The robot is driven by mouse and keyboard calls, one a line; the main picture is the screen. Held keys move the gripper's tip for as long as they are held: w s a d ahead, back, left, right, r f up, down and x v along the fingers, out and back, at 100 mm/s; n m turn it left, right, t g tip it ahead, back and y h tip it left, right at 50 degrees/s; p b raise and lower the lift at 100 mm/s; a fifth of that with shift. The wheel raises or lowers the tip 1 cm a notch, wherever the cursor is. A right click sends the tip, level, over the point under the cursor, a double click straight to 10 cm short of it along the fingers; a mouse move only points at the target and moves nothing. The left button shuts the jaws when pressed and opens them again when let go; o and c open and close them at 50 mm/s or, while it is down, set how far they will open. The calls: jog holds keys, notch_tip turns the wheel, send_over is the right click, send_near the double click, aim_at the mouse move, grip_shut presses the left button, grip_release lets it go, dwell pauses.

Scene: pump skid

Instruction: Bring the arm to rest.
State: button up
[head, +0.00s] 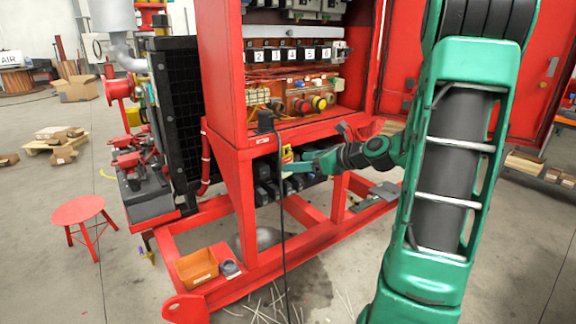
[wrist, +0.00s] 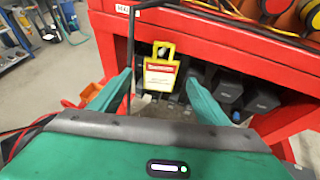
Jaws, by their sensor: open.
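My green arm reaches in from the right in the head view, and my gripper (head: 298,164) is at the lower front of the red cabinet. In the wrist view my gripper (wrist: 160,90) is open, with its two green fingers spread apart. A yellow tag (wrist: 160,72) with a red and white label hangs in the gap between the fingers as seen from the wrist. The tag also shows in the head view (head: 287,154), just beyond the fingertips. The fingers do not appear to touch it.
The open red cabinet (head: 223,75) stands on a red skid frame, with a black cable (head: 283,220) hanging down in front. Dark connectors (wrist: 228,92) sit close to the right finger. A red stool (head: 78,210) and an orange bin (head: 196,267) are at lower left.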

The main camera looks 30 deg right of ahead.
jog(key=shift+v, duration=2.1)
jog(key=shift+a, duration=0.1)
jog(key=s+a+f+n+g+h, duration=0.2)
jog(key=s+a+f+n+g, duration=0.5)
jog(key=s+n, duration=0.45)
jog(key=s+a+n+g+h, duration=0.1)
jog(key=s+n+g, duration=0.5)
jog(key=s+n, duration=0.8)
jog(key=s, duration=0.3)
jog(key=shift+s+n+h, duration=0.35)
jog(key=shift+h, duration=0.05)
jog(key=shift+a+r, duration=0.1)
